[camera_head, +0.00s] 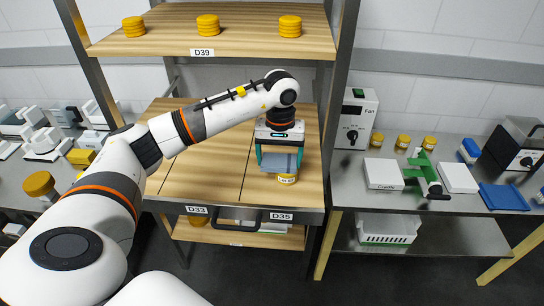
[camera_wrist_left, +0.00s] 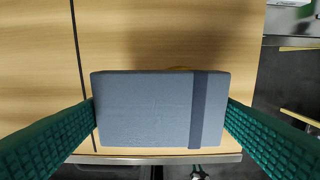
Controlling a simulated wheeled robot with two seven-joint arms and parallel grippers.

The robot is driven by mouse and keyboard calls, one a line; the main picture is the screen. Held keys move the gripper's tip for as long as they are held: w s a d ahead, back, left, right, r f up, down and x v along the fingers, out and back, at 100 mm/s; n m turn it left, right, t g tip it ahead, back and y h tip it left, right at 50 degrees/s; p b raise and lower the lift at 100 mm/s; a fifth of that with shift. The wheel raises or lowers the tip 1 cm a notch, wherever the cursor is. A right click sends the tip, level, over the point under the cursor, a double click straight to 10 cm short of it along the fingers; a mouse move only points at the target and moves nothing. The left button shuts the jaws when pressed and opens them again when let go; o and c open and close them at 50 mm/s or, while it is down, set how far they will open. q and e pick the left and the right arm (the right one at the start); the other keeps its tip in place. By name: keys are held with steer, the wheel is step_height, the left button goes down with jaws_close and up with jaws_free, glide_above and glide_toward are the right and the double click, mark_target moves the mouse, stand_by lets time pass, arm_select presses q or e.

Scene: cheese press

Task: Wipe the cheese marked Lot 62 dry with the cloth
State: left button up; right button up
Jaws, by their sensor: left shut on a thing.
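My left gripper (camera_head: 279,163) points down over the wooden shelf board, with its teal fingers on either side of a folded blue-grey cloth (camera_head: 277,161). The cloth also shows in the left wrist view (camera_wrist_left: 145,110), flat, with a dark stripe toward its right, a finger at each side edge. A small yellow cheese (camera_head: 287,179) with a white label shows just below the cloth in the head view, near the board's front edge. Its label is too small to read surely. The cloth hides most of the cheese, and I cannot tell whether they touch. My right gripper is not in view.
An upper shelf (camera_head: 240,26) marked D39 bears several cheeses above my arm. Steel posts stand on both sides. The board (camera_head: 205,178) left of the gripper is clear. A steel bench (camera_head: 420,195) at right holds a green press (camera_head: 427,170), boxes and small cheeses.

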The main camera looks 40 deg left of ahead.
mark_target(267, 160)
arm_select(q)
steer(key=shift+w+d, duration=0.1)
steer(key=shift+d, duration=0.15)
steer(key=shift+s+a+f+b, duration=0.1)
steer(key=shift+s+a+b, duration=0.25)
steer(key=shift+a, duration=0.35)
steer(key=shift+s+a, duration=0.55)
steer(key=shift+a, duration=0.35)
steer(key=shift+r, duration=0.2)
steer(key=shift+r+p, duration=1.35)
steer(key=shift+r, duration=1.15)
